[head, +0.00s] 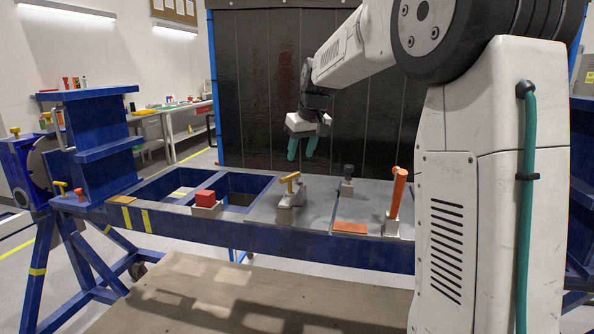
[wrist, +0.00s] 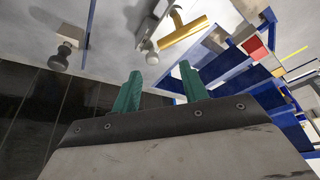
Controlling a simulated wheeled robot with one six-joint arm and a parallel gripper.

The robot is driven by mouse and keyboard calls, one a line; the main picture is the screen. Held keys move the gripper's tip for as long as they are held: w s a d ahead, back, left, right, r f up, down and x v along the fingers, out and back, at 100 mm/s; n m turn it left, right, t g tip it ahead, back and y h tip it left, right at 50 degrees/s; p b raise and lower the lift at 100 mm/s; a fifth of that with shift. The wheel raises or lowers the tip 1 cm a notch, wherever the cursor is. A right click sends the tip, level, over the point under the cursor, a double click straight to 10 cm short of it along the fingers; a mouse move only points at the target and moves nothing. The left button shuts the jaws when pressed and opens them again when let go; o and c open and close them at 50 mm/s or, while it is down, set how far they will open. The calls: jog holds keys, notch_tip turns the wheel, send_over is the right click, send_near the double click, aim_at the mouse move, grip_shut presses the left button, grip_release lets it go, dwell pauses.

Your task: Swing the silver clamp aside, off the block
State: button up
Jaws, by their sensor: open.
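A grey, silver-looking clamp (head: 288,211) with a yellow handle (head: 290,178) stands on the grey plate of the blue frame. In the wrist view, the yellow handle (wrist: 183,32) shows beside pale metal parts (wrist: 147,45). A red block (head: 205,197) sits on a small grey base to the left of the clamp; it also shows in the wrist view (wrist: 252,45). I cannot tell from these frames what the clamp rests on. My gripper (head: 302,150) hangs above and behind the clamp, its teal fingers apart and empty. Both fingers show in the wrist view (wrist: 160,72).
An orange post (head: 397,190) stands at the right of the plate, with a flat orange pad (head: 350,227) beside it. A dark knob (head: 348,171) stands at the back. The blue frame (head: 270,238) has open gaps at left. A blue upright fixture (head: 95,125) stands far left.

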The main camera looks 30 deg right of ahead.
jog(key=w+f, duration=0.1)
jog(key=f, duration=0.1)
jog(key=w+d+f, duration=0.1)
jog(key=w+f, duration=0.1)
jog(key=f, duration=0.1)
jog(key=w+f, duration=0.2)
jog(key=shift+d+f, duration=0.35)
jog(key=shift+d, duration=0.05)
grip_shut()
